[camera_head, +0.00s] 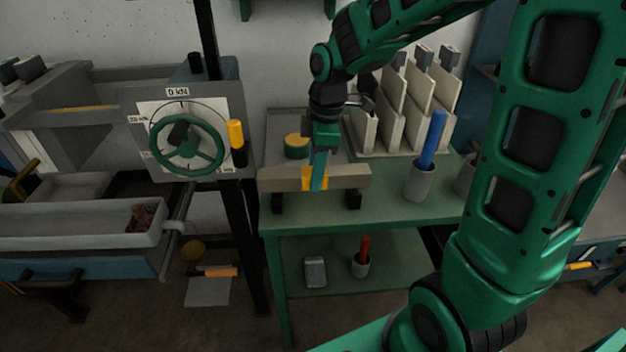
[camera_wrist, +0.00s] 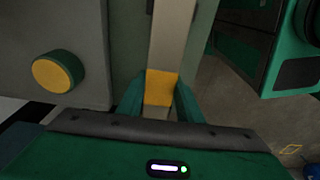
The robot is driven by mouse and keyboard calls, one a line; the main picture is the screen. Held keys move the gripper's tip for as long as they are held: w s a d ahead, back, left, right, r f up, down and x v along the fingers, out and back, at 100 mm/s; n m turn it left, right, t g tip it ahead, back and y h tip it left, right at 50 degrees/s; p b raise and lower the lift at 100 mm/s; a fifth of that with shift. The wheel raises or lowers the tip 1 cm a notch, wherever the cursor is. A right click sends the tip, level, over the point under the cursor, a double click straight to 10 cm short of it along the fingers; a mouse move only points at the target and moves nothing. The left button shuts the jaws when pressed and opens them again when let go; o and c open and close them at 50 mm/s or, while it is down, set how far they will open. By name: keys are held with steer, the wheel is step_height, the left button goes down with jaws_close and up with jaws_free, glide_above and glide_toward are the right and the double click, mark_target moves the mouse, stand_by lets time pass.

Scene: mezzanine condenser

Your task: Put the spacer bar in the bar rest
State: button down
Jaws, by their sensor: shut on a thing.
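The spacer bar (camera_head: 345,177) is a long pale grey-brown bar with a yellow band at its middle. My gripper (camera_head: 318,182) comes down from above and is shut on the yellow band. In the wrist view the bar (camera_wrist: 172,35) runs away between the fingers of my gripper (camera_wrist: 160,95). The bar rest shows as two black supports (camera_head: 353,199), one under each side of the bar. The bar's underside looks at or just above their tops; I cannot tell whether it touches.
The green table (camera_head: 385,213) also carries a rack of pale plates (camera_head: 400,115), a grey cup (camera_head: 420,182) with a blue-handled tool, and a yellow-topped round piece (camera_head: 297,145) on a grey plate. A dial with a green handwheel (camera_head: 187,145) stands left.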

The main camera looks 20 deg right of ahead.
steer(key=shift+f, duration=1.25)
steer(key=c, duration=1.3)
jaws_free()
steer(key=shift+f, duration=0.1)
steer(key=shift+o, duration=0.2)
steer(key=r, duration=0.4)
steer(key=d+r, duration=0.1)
steer(key=r, duration=0.7)
steer(key=shift+s+d, duration=0.2)
steer(key=shift+d, duration=0.05)
steer(key=s+d+f+m, duration=0.2)
steer(key=s+d+m, duration=0.6)
steer(key=s+m, duration=0.2)
steer(key=s+d+f+m+h, duration=0.1)
steer(key=s+d+f+m, duration=0.2)
steer(key=s+d+m, duration=0.4)
steer(key=s+m, duration=0.3)
steer(key=s, duration=0.3)
steer(key=shift+d+f+m, duration=0.25)
steer(key=shift+d+m, duration=0.1)
steer(key=shift+m, duration=0.05)
